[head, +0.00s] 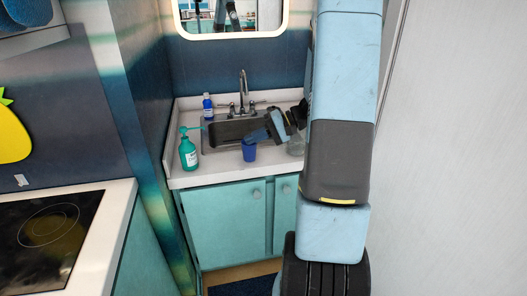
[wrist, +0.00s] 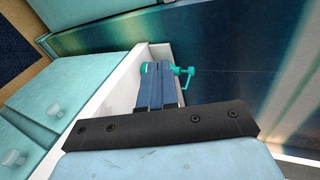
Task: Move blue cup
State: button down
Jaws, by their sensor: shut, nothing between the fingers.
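The blue cup (head: 250,153) stands upright near the front edge of the white sink counter (head: 215,175), in front of the sink. My gripper (head: 246,139) reaches in from the right, its fingers pointing left and down close to the cup's rim. I cannot tell whether they touch it. In the wrist view, the blue fingers of my gripper (wrist: 156,66) are together with nothing between them. The cup is not visible in the wrist view.
A teal pump bottle (head: 188,154) stands left of the cup; its pump (wrist: 185,72) shows beyond my fingers in the wrist view. A small blue bottle (head: 207,107) and the faucet (head: 243,90) are behind. A clear glass (head: 296,146) stands right of the cup, partly hidden by my arm.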

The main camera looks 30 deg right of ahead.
aim_at(249, 151)
jog(key=w+d+f+m+t+h, duration=0.2)
jog(key=d+f+m+t, duration=0.25)
jog(key=d+f, duration=0.45)
jog(key=w+d+f+m+t+h, duration=0.1)
jog(key=d+f+m+t+h, duration=0.15)
jog(key=d+f+t, duration=0.6)
jog(key=w, duration=0.2)
jog(key=w+a+r+g, duration=0.1)
jog(key=w, duration=0.2)
jog(key=w+a+r+g+y, duration=0.1)
jog(key=w, duration=0.2)
jog(key=shift+w+a, duration=0.2)
jog(key=shift+a, duration=0.05)
jog(key=a, duration=0.1)
jog(key=w+a, duration=0.1)
jog(key=a, duration=0.1)
jog(key=shift+w+a, duration=0.15)
jog(key=shift+a, duration=0.3)
